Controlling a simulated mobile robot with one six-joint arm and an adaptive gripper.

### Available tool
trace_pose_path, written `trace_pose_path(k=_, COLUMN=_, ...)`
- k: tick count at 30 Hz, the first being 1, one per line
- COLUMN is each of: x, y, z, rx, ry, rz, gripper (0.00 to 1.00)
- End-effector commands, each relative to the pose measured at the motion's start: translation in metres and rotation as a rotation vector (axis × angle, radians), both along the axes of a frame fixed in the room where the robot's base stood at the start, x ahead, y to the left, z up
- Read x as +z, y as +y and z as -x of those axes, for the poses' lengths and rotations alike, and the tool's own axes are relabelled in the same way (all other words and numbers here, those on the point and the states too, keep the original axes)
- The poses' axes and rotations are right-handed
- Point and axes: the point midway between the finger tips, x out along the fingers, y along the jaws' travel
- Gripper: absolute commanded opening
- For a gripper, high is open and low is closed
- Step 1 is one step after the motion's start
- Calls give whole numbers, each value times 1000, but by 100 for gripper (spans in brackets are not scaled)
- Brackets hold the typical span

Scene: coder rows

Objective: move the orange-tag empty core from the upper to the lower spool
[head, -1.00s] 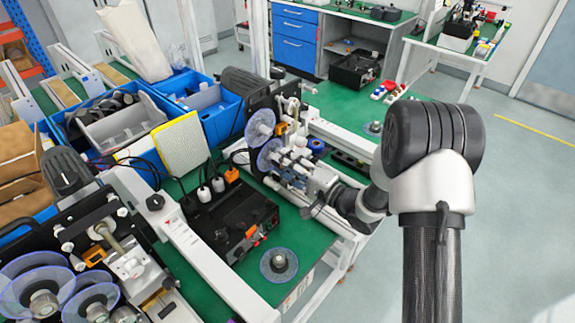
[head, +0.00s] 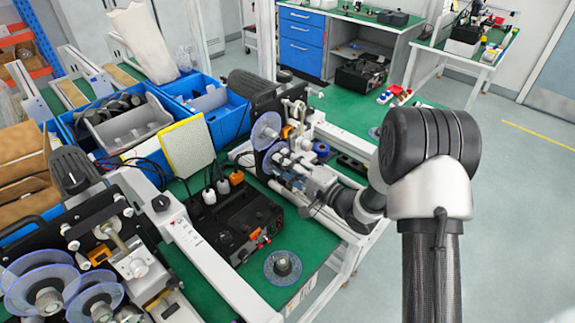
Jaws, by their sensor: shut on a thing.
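The coder machine (head: 262,98) at mid-table carries an upper spool with a clear bluish disc (head: 266,130) and a lower spool with a similar disc (head: 270,160). My gripper (head: 283,161) is in front of the lower spool, reaching in from the right. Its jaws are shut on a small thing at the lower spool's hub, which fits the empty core. The jaws hide most of it, and I cannot make out an orange tag on it. Whether the core touches the lower spool is too small to tell. No core shows clearly on the upper spool.
A second coder (head: 105,255) with clear discs stands at the front left. A black control box (head: 235,222) and a loose disc (head: 283,267) lie between the machines. Blue bins (head: 215,118) stand behind. A white frame rail (head: 340,135) runs close to my arm.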

Motion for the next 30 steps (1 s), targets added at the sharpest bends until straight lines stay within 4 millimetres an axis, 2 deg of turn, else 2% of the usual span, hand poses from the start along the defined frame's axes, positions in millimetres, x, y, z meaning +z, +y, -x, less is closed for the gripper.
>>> trace_pose_path(k=4, x=1, y=0, z=0, rx=0, ry=-2, rz=-1, gripper=10)
trace_pose_path(k=5, x=1, y=0, z=0, rx=0, ry=-2, rz=-1, gripper=33)
trace_pose_path(k=14, x=1, y=0, z=0, rx=0, ry=-2, rz=-1, gripper=53)
trace_pose_path(k=25, x=0, y=-2, z=1, rx=0, ry=-1, rz=0, gripper=54)
trace_pose_path(k=30, x=1, y=-20, z=13, rx=-4, ry=1, rz=-1, gripper=54)
